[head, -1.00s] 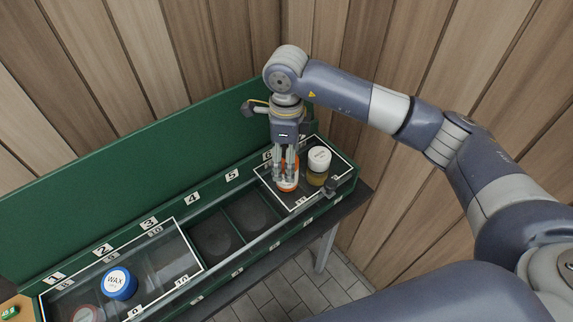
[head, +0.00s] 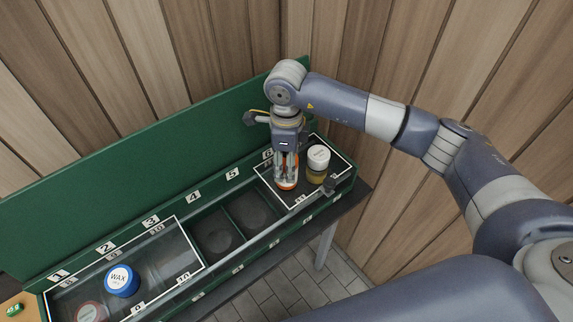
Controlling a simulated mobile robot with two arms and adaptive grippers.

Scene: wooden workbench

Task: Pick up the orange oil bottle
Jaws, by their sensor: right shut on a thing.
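The orange oil bottle (head: 288,185) stands in the right-hand, white-outlined part of the green compartment box. Only its orange lower part and slivers between the fingers show; the rest is hidden by my gripper. My right gripper (head: 286,170) points down over it and is shut on it, with the fingers around its sides. I cannot tell whether the bottle is clear of the box floor. My left gripper is not in view.
A white-capped jar with yellowish contents (head: 318,164) stands close to the right of the gripper. A blue WAX tin (head: 122,281) and a reddish tin (head: 91,312) sit at the left. Two middle compartments (head: 251,214) are empty. The tall green back panel (head: 150,180) stands behind.

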